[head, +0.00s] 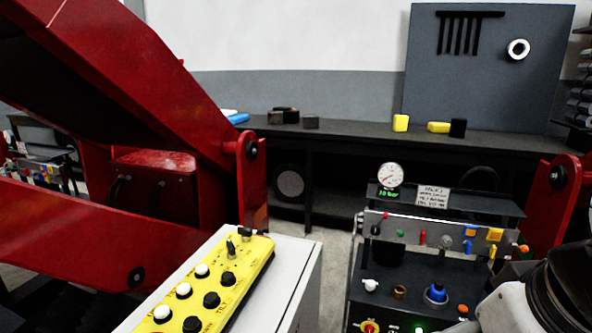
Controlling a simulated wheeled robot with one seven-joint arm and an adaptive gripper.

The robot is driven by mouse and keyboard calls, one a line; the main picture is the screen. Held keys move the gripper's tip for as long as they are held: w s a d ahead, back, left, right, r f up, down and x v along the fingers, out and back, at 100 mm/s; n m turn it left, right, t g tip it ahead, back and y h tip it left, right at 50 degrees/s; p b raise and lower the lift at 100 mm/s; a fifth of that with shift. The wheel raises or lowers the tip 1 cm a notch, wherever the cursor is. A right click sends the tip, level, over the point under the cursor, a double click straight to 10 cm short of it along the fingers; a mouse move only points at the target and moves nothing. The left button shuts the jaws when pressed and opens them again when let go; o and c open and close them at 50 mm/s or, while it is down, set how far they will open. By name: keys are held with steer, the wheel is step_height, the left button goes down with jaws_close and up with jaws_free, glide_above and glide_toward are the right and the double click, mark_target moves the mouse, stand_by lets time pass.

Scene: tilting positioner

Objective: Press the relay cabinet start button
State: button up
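No cabinet is readably labelled as the relay cabinet, so I cannot tell which button is its start button. A white cabinet (292,262) stands in the lower middle, bearing a yellow control box (245,268) with white and black buttons and a black switch. To its right is a dark control panel (403,268) with a gauge (390,175), coloured switches, a blue knob (436,293) and a green-lit button (420,328) at the bottom edge. My arm, white and black, enters at the lower right, close to this panel. My gripper is not in view.
Large red machine arms (205,190) fill the left; a red bracket (555,200) stands at the right. Behind is a dark workbench (345,130) with yellow and black blocks and a pegboard (490,80). A gap of floor (335,265) separates white cabinet and panel.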

jaws_close()
stand_by(1.2)
